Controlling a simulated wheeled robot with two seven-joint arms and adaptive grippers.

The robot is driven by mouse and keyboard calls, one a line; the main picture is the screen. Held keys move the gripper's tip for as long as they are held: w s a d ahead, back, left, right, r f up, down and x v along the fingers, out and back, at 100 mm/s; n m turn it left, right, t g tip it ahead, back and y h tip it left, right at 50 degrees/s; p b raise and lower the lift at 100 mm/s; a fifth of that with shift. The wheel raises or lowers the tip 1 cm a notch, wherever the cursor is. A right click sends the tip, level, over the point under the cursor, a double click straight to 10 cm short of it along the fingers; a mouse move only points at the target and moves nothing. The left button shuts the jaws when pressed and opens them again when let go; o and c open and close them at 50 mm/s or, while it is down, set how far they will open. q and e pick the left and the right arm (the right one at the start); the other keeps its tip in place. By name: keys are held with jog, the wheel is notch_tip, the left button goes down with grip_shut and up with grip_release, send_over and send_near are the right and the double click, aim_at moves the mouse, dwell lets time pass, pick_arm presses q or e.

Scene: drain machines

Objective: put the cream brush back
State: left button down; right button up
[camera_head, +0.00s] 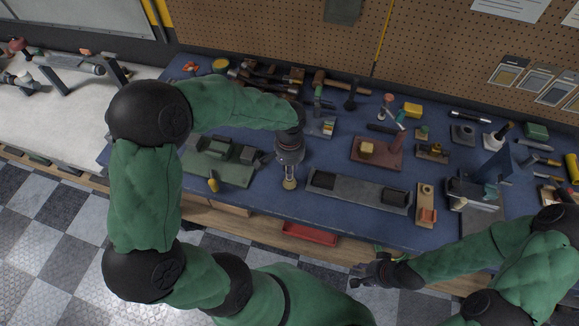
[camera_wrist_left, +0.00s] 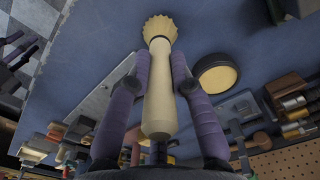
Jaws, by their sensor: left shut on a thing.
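The cream brush (camera_wrist_left: 157,95) has a pale turned handle and a flared, ridged end. My left gripper (camera_wrist_left: 153,75) is shut on it, with a purple finger on each side of the handle. In the head view my left gripper (camera_head: 289,168) points down over the front part of the blue bench, and the pale end of the brush (camera_head: 289,184) shows below it. I cannot tell whether the brush touches the bench. My right gripper (camera_head: 370,273) is in front of the bench's front edge, away from the brush; its finger opening is unclear.
The blue bench (camera_head: 325,155) is crowded. A green fixture (camera_head: 232,172) stands left of my left gripper, a long grey fixture (camera_head: 355,190) to its right. A round cream-faced disc (camera_wrist_left: 215,73) lies beside the brush in the wrist view. Hammers and small tools line the back.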

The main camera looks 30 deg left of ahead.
pick_arm(q)
jog(key=shift+f+b, duration=0.5)
jog(key=shift+f, duration=0.1)
jog(key=c, duration=1)
grip_release()
notch_tip(320, 180, up, 12)
